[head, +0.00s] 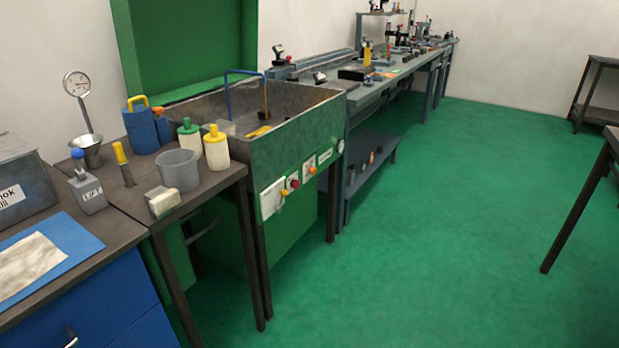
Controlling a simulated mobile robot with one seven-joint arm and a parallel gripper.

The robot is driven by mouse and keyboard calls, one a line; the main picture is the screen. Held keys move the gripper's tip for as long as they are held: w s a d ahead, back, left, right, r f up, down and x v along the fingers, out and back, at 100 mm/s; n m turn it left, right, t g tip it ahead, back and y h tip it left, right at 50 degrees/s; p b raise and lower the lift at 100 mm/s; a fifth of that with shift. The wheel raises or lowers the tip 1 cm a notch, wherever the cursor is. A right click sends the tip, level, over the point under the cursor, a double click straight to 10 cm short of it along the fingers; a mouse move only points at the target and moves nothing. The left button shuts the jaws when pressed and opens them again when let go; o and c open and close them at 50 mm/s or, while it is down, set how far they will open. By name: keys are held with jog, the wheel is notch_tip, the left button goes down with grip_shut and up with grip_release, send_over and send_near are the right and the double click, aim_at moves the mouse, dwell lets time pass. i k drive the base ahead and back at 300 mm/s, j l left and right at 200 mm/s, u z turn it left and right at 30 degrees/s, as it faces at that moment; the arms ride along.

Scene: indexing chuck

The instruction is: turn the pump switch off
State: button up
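A green parts-washer tub (295,140) stands on dark legs in the middle of the head view. My gripper is not in view.
A blue cabinet (105,305) stands at front left. A long workbench (395,75) runs behind. The green floor (430,240) before the tub is clear.

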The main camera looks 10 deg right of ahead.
aim_at(295, 184)
jog(key=i+l, duration=1.5)
